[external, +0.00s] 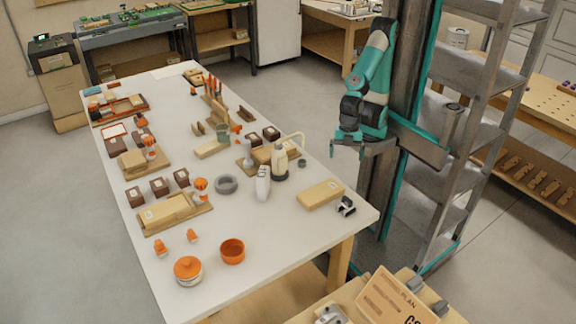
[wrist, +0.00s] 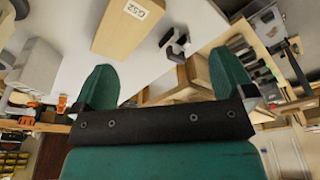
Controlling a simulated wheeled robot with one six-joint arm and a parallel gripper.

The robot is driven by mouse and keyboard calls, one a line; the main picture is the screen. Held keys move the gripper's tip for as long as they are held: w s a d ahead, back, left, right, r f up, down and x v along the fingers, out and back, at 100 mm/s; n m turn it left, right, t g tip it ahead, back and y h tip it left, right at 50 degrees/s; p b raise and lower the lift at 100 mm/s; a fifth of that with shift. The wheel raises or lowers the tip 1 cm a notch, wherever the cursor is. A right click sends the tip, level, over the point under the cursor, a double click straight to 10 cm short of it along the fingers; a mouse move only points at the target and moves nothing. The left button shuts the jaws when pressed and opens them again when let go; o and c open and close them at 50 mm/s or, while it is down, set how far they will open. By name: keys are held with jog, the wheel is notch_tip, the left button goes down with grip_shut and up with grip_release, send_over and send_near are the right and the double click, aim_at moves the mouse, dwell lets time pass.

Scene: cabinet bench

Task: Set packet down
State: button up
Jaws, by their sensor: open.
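A tan, box-shaped packet (external: 321,194) lies flat near the right edge of the white table (external: 300,240). In the wrist view the packet (wrist: 128,25) shows at the top, with a white label that seems to read GS2. My gripper (external: 348,152) is raised beside the table's right edge, above and apart from the packet. In the wrist view my gripper (wrist: 165,72) has its two green fingers wide apart with nothing between them. Another tan packet (external: 168,209) lies on a wooden tray at the table's left front.
A small black-and-white item (external: 346,206) sits right beside the packet. The front right of the table is clear. A metal shelf rack (external: 470,110) stands right of my arm.

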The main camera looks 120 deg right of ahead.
jog(key=s+a+r+m+g+y, duration=0.1)
jog(key=s+r, duration=0.3)
jog(key=s, duration=0.4)
jog(key=shift+s+a+m+g+y, duration=0.15)
jog(key=shift+a+m+g+y, duration=0.15)
jog(key=shift+a+m+y, duration=0.45)
